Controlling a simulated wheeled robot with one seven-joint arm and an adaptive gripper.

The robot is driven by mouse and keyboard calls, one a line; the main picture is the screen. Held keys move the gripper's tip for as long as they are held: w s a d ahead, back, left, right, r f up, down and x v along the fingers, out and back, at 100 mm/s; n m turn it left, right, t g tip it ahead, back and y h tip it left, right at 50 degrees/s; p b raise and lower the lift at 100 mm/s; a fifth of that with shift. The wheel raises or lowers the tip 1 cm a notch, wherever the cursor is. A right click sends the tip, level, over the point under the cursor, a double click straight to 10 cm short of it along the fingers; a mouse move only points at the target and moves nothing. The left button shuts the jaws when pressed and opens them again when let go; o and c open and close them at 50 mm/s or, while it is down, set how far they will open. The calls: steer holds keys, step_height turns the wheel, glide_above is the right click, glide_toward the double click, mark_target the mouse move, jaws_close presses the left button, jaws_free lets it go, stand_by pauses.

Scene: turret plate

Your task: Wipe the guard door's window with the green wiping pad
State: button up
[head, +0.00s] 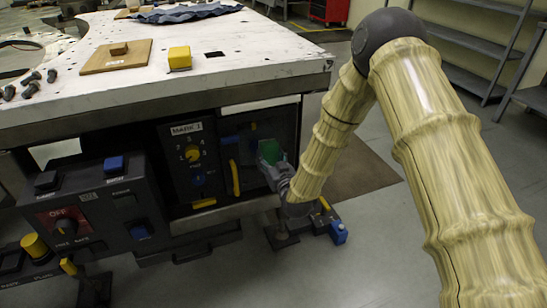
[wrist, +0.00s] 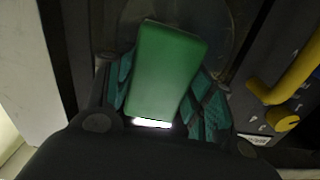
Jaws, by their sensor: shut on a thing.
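The green wiping pad (wrist: 165,70) is a flat green block held between the teal-lined fingers of my gripper (wrist: 163,92). My gripper is shut on the pad. A dark, glassy surface, which looks like the guard door's window (wrist: 222,28), lies behind the pad in the wrist view. The pad covers part of it. I cannot tell whether the pad touches it. In the head view my arm and the pad hide much of that area.
A yellow handle (wrist: 300,75) is close to the right of my gripper in the wrist view. Left of it in the head view is a dial panel (head: 190,155), then a control box (head: 100,205). The white tabletop (head: 230,70) overhangs above. A blue object (head: 338,232) is low at right.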

steer(key=shift+s+a+r+p, duration=0.25)
steer(key=shift+a+r+p, duration=0.15)
steer(key=shift+a, duration=0.45)
steer(key=shift+s+a+r+p, duration=0.25)
steer(key=shift+a+r, duration=0.25)
steer(key=shift+a, duration=0.35)
steer(key=shift+w+d+f, duration=0.1)
steer(key=shift+w+d, duration=0.2)
steer(key=shift+d, duration=0.65)
steer(key=shift+w+d, duration=0.3)
steer(key=shift+d, duration=0.65)
steer(key=shift+c, duration=0.3)
steer(key=shift+w+d, duration=0.35)
steer(key=shift+d, duration=0.5)
steer(key=shift+w+d, duration=0.35)
steer(key=shift+d, duration=0.5)
steer(key=p+v, duration=0.1)
steer(key=v, duration=0.5)
steer(key=shift+s, duration=0.1)
